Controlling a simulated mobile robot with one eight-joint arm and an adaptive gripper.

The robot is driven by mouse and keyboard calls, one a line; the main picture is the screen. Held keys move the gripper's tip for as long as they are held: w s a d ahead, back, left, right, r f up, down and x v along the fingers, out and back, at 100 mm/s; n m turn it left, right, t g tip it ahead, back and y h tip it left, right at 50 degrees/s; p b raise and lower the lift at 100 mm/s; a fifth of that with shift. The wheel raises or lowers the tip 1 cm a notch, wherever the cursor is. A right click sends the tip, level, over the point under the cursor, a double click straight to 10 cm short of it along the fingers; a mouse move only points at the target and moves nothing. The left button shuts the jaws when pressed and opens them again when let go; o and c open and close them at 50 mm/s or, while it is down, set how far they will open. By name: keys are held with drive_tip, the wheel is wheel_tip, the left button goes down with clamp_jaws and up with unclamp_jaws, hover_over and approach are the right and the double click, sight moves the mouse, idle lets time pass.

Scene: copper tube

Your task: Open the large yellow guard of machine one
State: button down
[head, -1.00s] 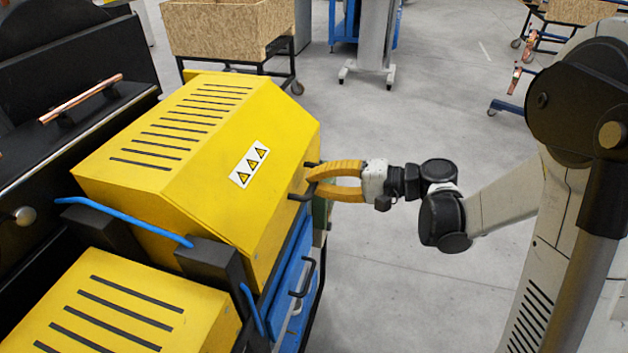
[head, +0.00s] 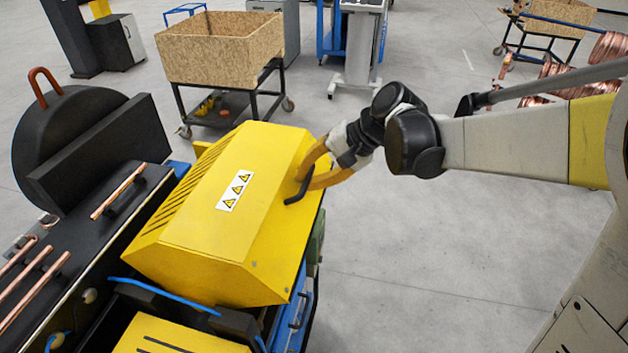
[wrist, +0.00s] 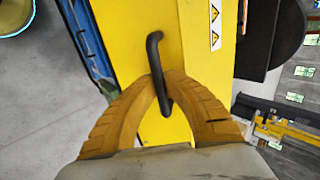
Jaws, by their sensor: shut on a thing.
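The large yellow guard (head: 215,245) of the machine fills the left middle of the head view and is tilted back, its slotted face turned to the left. A warning-triangle label (head: 235,190) is on its sloped face. My gripper (head: 306,180) is at the guard's right side, its yellow fingers shut on the black handle (head: 294,198). In the wrist view, the fingers (wrist: 166,95) close around the lower part of the black bar handle (wrist: 153,50), with the yellow guard (wrist: 120,35) behind it.
A second yellow cover (head: 170,338) stands in front of the guard. Copper tubes (head: 35,290) lie on the black machine part at left. A wooden crate on a cart (head: 215,50) stands behind. The grey floor (head: 430,250) to the right is clear.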

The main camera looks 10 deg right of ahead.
drive_tip(key=w+a+r+g+h+p, duration=0.1)
drive_tip(key=w+a+r+h+p, duration=0.2)
drive_tip(key=a+r+p, duration=0.4)
drive_tip(key=w+a+r+g+h+p, duration=0.1)
drive_tip(key=w+a+r+h+p, duration=0.2)
drive_tip(key=a+r+p, duration=0.4)
wheel_tip(320, 180, up, 8)
drive_tip(key=shift+a+r, duration=0.1)
drive_tip(key=shift+a, duration=1.15)
drive_tip(key=c, duration=1.5)
unclamp_jaws()
drive_tip(key=shift+o, duration=0.2)
wheel_tip(320, 180, up, 12)
drive_tip(key=d, duration=0.1)
drive_tip(key=shift+s+d, duration=0.15)
drive_tip(key=shift+s, duration=0.1)
